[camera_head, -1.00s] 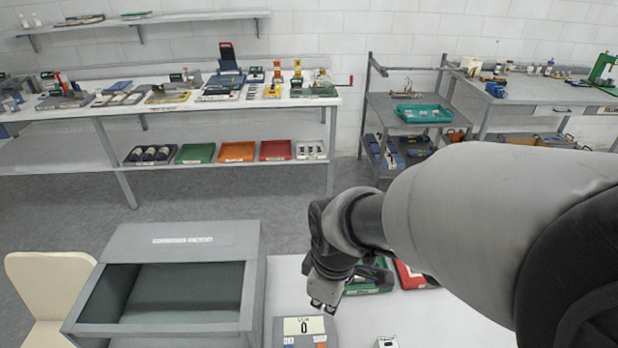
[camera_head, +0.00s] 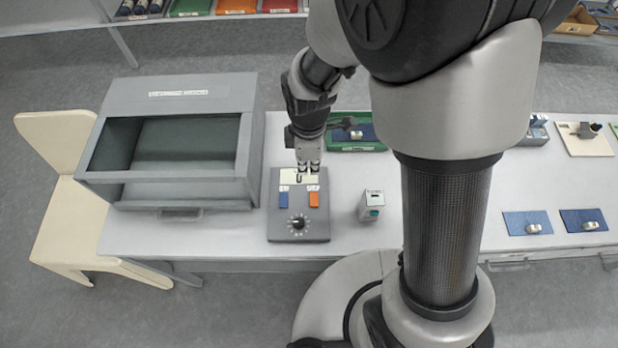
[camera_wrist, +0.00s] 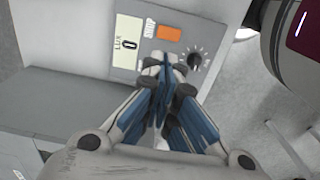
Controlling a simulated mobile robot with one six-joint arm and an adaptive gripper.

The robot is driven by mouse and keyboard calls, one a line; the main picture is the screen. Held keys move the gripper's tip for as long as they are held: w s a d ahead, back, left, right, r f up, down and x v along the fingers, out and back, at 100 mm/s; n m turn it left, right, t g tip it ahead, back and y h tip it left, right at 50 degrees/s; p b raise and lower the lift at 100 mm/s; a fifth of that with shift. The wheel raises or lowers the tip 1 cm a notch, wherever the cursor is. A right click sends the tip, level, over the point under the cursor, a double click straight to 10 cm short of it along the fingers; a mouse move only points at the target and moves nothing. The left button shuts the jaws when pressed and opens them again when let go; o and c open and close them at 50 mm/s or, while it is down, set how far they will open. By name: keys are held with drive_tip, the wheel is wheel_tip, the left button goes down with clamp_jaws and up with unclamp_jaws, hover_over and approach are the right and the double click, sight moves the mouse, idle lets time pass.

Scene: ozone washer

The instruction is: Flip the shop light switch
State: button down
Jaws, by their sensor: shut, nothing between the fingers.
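A grey control box (camera_head: 298,228) lies on the bench, with a display, a blue button (camera_head: 284,200), an orange button (camera_head: 314,200) and a black knob (camera_head: 298,222). In the wrist view its display (camera_wrist: 127,46) reads LUX 0, and the orange button (camera_wrist: 168,33) and knob (camera_wrist: 195,61) show. A small upright grey box (camera_head: 371,206) with a teal part stands to its right; its label is unreadable, so I cannot tell if it is the shop light switch. My gripper (camera_head: 308,168) is shut and empty, over the display end of the control box; I cannot tell whether it touches.
A grey open-fronted cabinet (camera_head: 243,165) stands left of the control box, beside a cream chair (camera_head: 52,230). A green tray (camera_head: 358,146) lies behind on the bench. Blue mats (camera_head: 527,223) lie at the right. The bench between is mostly clear.

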drive_tip(key=b, duration=0.4)
approach(309, 200)
drive_tip(key=f, duration=0.2)
drive_tip(key=w+f, duration=0.1)
drive_tip(key=f, duration=0.2)
drive_tip(key=shift+w+f, duration=0.1)
drive_tip(key=shift+f, duration=0.3)
drive_tip(key=shift+w+f+b, duration=0.15)
drive_tip(key=shift+f+b, duration=0.35)
drive_tip(key=shift+r, duration=0.1)
drive_tip(key=shift+s+r+p, duration=0.25)
drive_tip(key=shift+s+p, duration=0.05)
drive_tip(key=shift+s, duration=0.5)
drive_tip(key=shift+r, duration=0.1)
